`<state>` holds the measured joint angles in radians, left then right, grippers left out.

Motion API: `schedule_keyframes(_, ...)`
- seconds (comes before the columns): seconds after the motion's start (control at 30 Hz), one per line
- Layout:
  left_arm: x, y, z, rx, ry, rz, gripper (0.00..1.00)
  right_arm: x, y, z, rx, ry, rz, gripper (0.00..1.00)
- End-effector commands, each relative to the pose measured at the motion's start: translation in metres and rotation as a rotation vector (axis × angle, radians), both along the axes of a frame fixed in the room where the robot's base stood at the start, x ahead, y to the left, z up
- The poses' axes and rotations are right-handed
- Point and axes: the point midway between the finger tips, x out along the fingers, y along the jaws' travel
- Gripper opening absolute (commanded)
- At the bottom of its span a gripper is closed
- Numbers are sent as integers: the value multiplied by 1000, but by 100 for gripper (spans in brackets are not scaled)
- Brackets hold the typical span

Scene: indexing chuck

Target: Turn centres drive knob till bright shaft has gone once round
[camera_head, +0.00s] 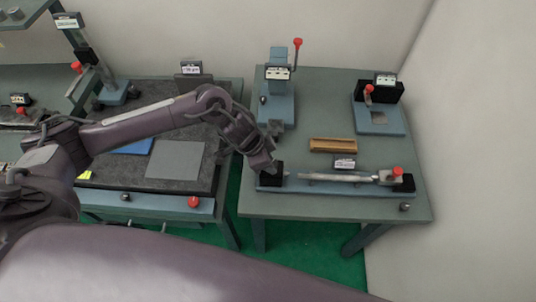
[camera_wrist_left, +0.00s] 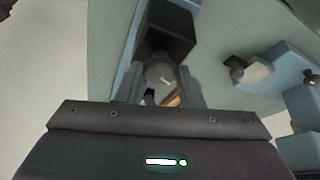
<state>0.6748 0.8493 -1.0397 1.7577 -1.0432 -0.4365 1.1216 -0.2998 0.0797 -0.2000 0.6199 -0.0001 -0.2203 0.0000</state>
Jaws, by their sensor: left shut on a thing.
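The centres fixture is a long blue base (camera_head: 335,187) along the front of the right table. A bright shaft (camera_head: 335,178) lies level along it. A black block (camera_head: 269,180) stands at its left end, and it also shows in the left wrist view (camera_wrist_left: 166,32). My left gripper (camera_head: 268,167) reaches down to that block. In the left wrist view my left gripper (camera_wrist_left: 160,80) is shut on a round grey knob (camera_wrist_left: 159,70) with a light mark on its face. In the head view the knob is hidden by the gripper. My right gripper is not in view.
A red knob (camera_head: 398,172) tops the fixture's right end. A wooden tray (camera_head: 333,145) lies behind the shaft. A blue press with a red-tipped lever (camera_head: 298,42) and another blue fixture (camera_head: 379,121) stand further back. The left bench holds a dark mat (camera_head: 205,147).

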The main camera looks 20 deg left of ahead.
Motion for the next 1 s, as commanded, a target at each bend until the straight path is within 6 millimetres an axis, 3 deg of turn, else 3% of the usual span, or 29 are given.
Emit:
schedule_keyframes(0.4,2,-3,3,-5,-8,178,11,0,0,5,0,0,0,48)
schedule_keyframes(0.93,2,-2,3,-5,-8,200,11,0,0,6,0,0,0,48)
schedule_keyframes(0.97,2,-2,3,-5,-8,200,37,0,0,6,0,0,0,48)
schedule_keyframes(1.0,2,-2,3,-5,-8,200,42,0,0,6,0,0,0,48)
